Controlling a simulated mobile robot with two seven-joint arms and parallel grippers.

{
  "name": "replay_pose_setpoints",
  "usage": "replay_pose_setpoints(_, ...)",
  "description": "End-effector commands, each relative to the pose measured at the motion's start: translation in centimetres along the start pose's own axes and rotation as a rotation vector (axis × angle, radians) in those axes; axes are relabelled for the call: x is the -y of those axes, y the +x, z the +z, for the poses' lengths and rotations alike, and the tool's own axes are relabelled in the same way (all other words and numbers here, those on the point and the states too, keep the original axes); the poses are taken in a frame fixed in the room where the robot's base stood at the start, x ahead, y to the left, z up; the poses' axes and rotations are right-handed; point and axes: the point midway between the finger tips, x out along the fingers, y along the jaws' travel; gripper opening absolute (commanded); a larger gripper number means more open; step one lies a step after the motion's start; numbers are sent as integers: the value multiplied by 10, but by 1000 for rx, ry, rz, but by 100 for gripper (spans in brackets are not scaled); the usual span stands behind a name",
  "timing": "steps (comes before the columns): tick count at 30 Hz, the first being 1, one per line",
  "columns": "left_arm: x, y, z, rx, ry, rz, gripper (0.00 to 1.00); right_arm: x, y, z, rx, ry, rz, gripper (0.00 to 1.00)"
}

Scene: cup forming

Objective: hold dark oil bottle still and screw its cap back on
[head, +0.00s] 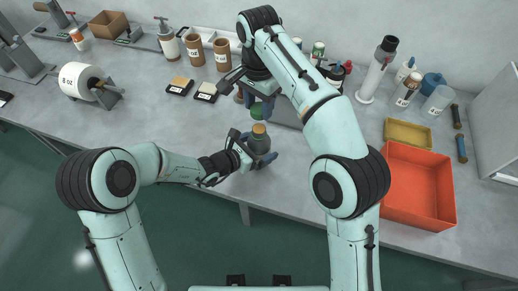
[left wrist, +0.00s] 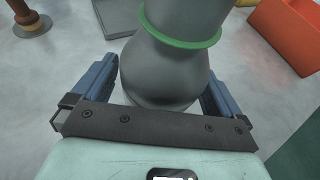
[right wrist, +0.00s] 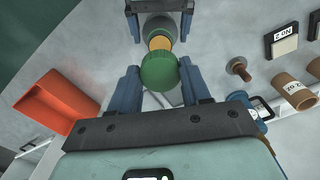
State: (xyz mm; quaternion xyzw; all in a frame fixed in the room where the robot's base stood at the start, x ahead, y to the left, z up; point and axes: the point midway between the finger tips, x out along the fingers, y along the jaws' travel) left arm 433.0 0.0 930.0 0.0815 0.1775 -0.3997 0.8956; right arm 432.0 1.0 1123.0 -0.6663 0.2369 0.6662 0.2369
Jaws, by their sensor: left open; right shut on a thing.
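The dark grey oil bottle (head: 259,143) stands upright near the front edge of the bench, with a tan top at its neck. My left gripper (head: 262,154) is open, with one blue finger on each side of the bottle. In the left wrist view the bottle's rounded body (left wrist: 160,75) sits between those fingers, below a green ring. My right gripper (head: 257,101) is shut on the green cap (head: 257,113), behind the bottle in the head view. In the right wrist view the cap (right wrist: 160,71) sits between the fingertips, apart from the tan top (right wrist: 160,43).
An orange-red bin (head: 418,187) and a yellow tray (head: 408,134) lie to the right. Brown jars (head: 195,50), small labelled blocks (head: 180,85) and several bottles stand along the back.

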Motion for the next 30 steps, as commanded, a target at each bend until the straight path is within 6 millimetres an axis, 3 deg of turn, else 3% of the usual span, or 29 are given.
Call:
replay_pose_setpoints(4,0,0,0,0,0,0,97,0,0,0,0,0,0,19)
replay_pose_setpoints(9,0,0,0,0,0,0,41,0,0,0,0,0,0,19)
replay_pose_setpoints(11,0,0,0,0,0,0,25,0,0,0,0,0,0,19)
replay_pose_setpoints(14,0,0,0,0,0,0,25,0,3,0,0,0,1,19)
replay_pose_setpoints(24,0,-1,0,0,0,0,25,-1,47,0,0,1,2,19)
replay_pose_setpoints(30,0,-1,0,0,0,1,25,0,50,0,-1,1,-1,19)
